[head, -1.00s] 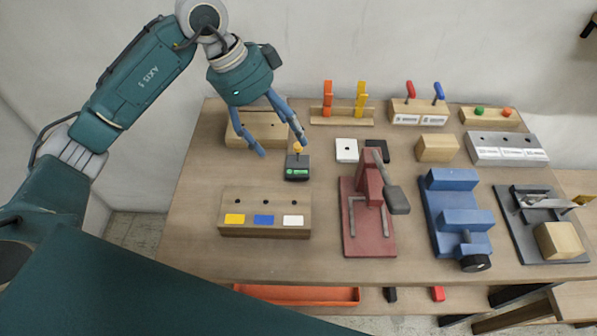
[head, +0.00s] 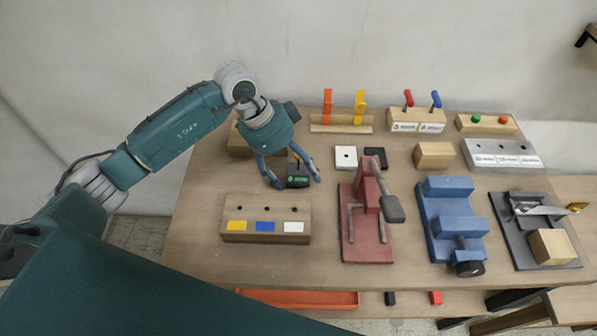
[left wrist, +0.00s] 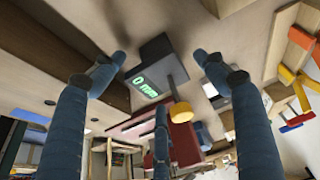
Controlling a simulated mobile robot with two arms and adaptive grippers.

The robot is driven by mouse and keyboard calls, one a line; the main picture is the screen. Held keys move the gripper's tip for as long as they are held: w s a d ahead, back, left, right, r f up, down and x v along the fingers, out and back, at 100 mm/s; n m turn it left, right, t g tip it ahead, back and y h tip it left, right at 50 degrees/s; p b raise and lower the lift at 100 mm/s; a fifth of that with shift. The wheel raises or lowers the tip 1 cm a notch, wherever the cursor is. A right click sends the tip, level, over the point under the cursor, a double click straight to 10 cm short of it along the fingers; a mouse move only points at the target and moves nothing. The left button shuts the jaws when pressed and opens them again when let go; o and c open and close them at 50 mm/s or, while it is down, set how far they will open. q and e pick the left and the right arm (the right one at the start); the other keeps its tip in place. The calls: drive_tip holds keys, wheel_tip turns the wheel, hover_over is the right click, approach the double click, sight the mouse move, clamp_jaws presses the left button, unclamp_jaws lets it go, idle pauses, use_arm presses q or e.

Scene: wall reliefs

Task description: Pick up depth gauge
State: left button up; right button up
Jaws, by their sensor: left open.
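The depth gauge (head: 298,178) is a small dark block with a green display and a yellow-orange knob on a stem. It stands on the wooden table (head: 190,225) behind the block with colour labels. My left gripper (head: 296,181) is open, with its blue fingers on either side of the gauge. In the left wrist view the gauge (left wrist: 152,72) shows its lit display and yellow knob between the open fingers (left wrist: 160,60). I cannot tell whether any finger touches it. My right gripper is not in view.
A wooden block with yellow, blue and white labels (head: 265,218) stands in front of the gauge. White (head: 345,157) and black (head: 377,153) pieces lie to its right, with a red press (head: 367,235) nearby. A wooden block (head: 240,146) sits behind left.

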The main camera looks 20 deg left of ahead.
use_arm(q)
clamp_jaws()
drive_tip(key=shift+r, duration=0.1)
